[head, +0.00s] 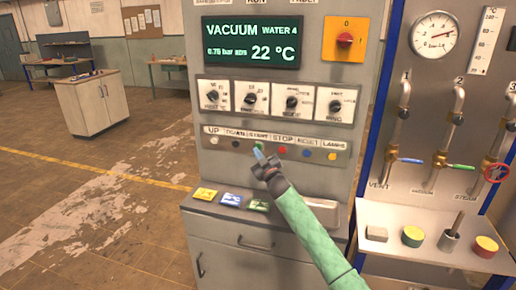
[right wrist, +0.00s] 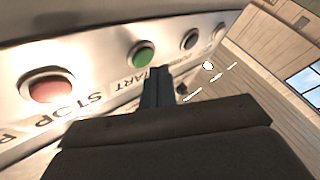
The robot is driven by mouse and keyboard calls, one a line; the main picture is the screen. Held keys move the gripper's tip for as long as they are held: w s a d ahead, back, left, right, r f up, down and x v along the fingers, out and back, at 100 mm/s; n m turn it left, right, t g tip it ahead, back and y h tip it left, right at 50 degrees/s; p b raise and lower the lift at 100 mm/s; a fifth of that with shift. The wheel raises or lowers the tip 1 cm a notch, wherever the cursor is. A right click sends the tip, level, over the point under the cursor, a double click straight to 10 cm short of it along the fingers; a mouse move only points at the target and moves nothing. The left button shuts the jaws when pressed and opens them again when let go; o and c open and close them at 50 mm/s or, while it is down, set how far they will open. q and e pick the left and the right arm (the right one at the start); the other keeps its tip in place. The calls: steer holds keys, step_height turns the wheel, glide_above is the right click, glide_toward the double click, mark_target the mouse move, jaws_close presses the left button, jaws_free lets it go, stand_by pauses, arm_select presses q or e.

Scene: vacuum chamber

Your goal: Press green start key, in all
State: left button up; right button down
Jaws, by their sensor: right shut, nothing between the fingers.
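The green start key (head: 258,146) sits in the row of round keys on the grey control panel, under the START label. It also shows in the right wrist view (right wrist: 143,54), standing out from its ring. My right gripper (head: 259,154) is shut and empty, its blue fingertips just in front of the panel by the green key and partly covering it in the head view. In the right wrist view the shut fingers (right wrist: 157,78) point towards the panel beside the START label. I cannot tell whether they touch anything. My left gripper is not in view.
The red stop key (head: 282,151) is right of the green key, a black key (head: 235,144) left of it. Several dials (head: 292,102) sit above. Valves and gauges (head: 437,39) stand at right.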

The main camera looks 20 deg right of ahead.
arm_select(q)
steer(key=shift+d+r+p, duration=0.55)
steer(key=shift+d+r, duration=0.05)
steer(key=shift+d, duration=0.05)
arm_select(e)
steer(key=shift+s+a, duration=0.7)
steer(key=shift+s, duration=0.35)
steer(key=shift+s+a, duration=0.7)
steer(key=shift+s, duration=0.3)
